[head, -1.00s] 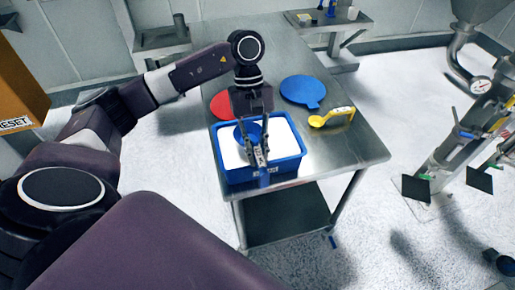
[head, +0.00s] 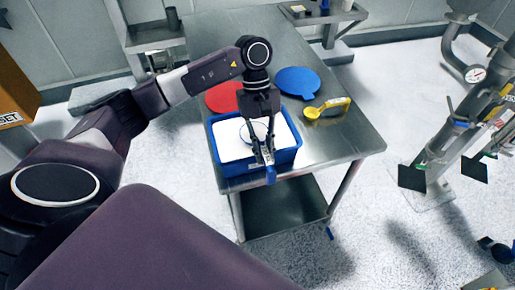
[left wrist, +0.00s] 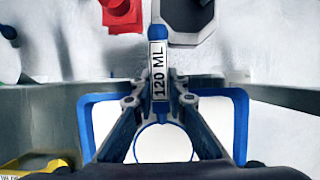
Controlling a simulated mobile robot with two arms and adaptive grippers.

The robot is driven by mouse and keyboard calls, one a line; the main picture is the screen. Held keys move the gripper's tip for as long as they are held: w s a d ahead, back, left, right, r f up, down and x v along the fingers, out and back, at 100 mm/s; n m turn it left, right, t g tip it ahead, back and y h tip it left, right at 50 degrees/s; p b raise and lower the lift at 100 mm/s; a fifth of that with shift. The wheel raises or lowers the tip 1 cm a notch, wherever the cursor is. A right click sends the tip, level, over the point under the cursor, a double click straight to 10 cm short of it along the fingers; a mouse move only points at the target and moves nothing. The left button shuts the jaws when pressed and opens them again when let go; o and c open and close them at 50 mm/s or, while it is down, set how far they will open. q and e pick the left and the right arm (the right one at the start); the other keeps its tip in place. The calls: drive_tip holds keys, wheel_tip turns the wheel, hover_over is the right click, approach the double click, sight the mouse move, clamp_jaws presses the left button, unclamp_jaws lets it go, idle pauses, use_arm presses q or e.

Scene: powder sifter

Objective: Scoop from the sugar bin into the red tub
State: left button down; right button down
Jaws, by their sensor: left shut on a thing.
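My left gripper (head: 262,152) is shut on the handle of a blue scoop (head: 270,175), over the blue-rimmed bin (head: 229,170) of white powder. The handle, labelled "120 ML", also shows in the left wrist view (left wrist: 158,70), between the fingers. The scoop's round bowl (left wrist: 163,143) looks white inside with a thin blue rim. I cannot tell whether the bowl still touches the powder. A red object (left wrist: 122,14) shows at the top of the left wrist view; I cannot tell whether it is the red tub. My right gripper is not in view.
A flat red disc (head: 222,97) and a flat blue disc (head: 297,82) lie on the steel table (head: 345,140) behind the bin. A yellow scoop (head: 326,108) lies to the bin's right. Pipework with a gauge (head: 475,74) stands at the right. The table's right front is clear.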

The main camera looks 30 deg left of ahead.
use_arm(q)
wheel_tip(320, 180, up, 8)
drive_tip(key=s+p, duration=0.1)
drive_tip(key=shift+a+f+p, duration=0.25)
drive_tip(key=shift+a+p, duration=0.1)
drive_tip(key=shift+a, duration=0.05)
idle(1.4)
drive_tip(key=shift+w, duration=0.1)
